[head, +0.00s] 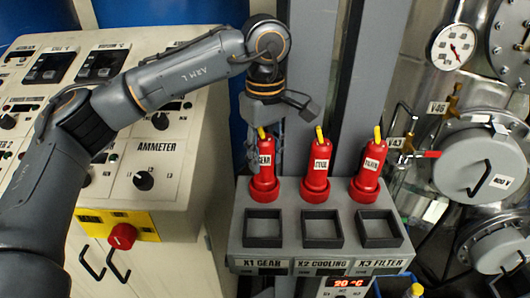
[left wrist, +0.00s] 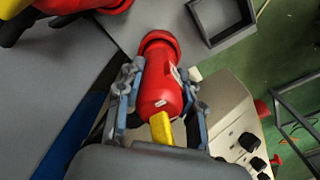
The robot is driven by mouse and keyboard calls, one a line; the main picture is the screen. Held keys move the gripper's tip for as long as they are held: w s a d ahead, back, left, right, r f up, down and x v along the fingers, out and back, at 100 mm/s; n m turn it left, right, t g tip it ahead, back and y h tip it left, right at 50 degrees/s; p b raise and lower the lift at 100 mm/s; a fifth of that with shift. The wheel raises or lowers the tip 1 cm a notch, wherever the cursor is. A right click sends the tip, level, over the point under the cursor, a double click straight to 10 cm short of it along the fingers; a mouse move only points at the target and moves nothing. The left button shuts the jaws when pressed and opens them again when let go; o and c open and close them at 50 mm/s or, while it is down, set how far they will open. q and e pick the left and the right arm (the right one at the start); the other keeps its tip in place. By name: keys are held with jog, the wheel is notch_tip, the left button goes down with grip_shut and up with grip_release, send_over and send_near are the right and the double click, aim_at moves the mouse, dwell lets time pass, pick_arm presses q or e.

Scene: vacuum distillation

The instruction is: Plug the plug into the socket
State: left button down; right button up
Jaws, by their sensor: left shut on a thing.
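A red plug labelled GEAR (head: 264,180) stands upright at the left of a row of three on the grey socket panel (head: 240,230). My left gripper (head: 265,152) reaches down from above and is shut around its upper body. In the left wrist view the fingers (left wrist: 160,82) lie on both sides of the red plug (left wrist: 158,88), whose yellow end (left wrist: 161,128) points toward the palm. Two more red plugs, the middle one (head: 316,175) and the right one (head: 367,178), stand beside it. Square black-framed sockets X1 GEAR (head: 263,226), X2 COOLING (head: 319,227) and X3 FILTER (head: 379,229) are in front. My right gripper is out of view.
A beige control cabinet (head: 190,150) with knobs, an AMMETER label and a red emergency button (head: 122,236) is at the left. Steel pipework with a pressure gauge (head: 453,46) and valves is at the right. A temperature display (head: 350,284) sits below the sockets.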

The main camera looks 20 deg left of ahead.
pick_arm(q)
jog(key=shift+f, duration=0.35)
jog(key=c, duration=0.8)
grip_release()
jog(key=shift+o, duration=0.2)
jog(key=shift+r, duration=0.1)
notch_tip(320, 180, up, 12)
jog(key=shift+f, duration=0.1)
